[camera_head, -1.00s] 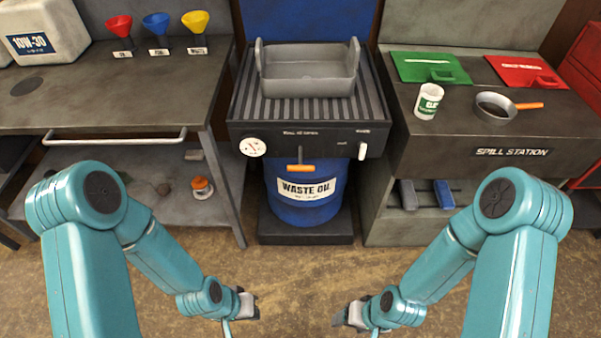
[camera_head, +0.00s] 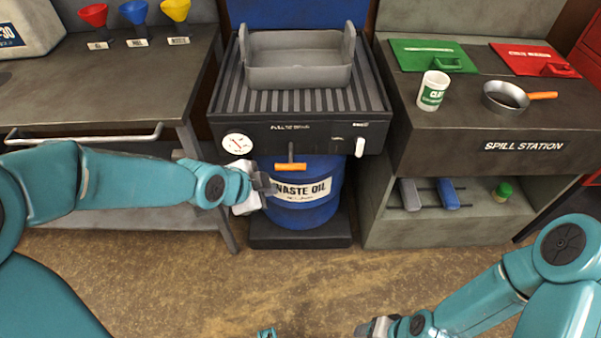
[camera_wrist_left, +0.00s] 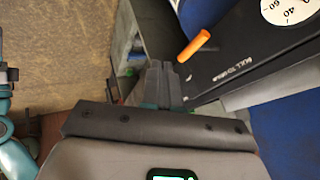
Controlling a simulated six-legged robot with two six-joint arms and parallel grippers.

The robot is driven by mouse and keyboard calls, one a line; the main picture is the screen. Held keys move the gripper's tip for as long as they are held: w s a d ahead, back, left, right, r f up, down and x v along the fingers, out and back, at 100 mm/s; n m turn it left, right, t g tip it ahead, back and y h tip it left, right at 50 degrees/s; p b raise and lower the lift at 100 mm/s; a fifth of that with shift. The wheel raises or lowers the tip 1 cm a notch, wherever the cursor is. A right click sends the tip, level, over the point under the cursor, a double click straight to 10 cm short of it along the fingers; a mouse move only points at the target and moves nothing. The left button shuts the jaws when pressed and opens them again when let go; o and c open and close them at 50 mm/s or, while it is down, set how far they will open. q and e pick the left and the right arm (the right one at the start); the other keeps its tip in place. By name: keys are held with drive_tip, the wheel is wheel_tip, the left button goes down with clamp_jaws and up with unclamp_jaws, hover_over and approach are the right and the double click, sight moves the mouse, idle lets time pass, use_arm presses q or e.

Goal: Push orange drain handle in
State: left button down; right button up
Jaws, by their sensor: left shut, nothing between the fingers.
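The orange drain handle (camera_head: 290,166) is a short horizontal bar on a dark stem that sticks out of the front of the black grated drain unit (camera_head: 300,135). My left gripper (camera_head: 268,187) is shut and empty, just left of and a little below the handle, apart from it as far as I can tell. In the left wrist view, the handle (camera_wrist_left: 194,46) shows beyond and to the right of the gripper's fingertips (camera_wrist_left: 163,70). My right gripper (camera_head: 372,328) is low at the bottom edge; its fingers are too small to judge.
A blue waste oil drum (camera_head: 305,205) stands below the unit, behind my left gripper. A grey pan (camera_head: 298,75) sits on the grate. A white lever (camera_head: 360,147) and a gauge (camera_head: 238,144) are on the front panel. The floor in front is clear.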

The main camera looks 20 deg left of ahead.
sight(291, 162)
use_arm(q)
drive_tip(key=w+d+f+b, duration=0.1)
drive_tip(key=w+f+b, duration=0.3)
drive_tip(key=w, duration=0.5)
wheel_tip(291, 162, down, 2)
drive_tip(key=shift+w+f, duration=0.15)
drive_tip(key=shift+w, duration=0.2)
drive_tip(key=shift+w+d, duration=0.1)
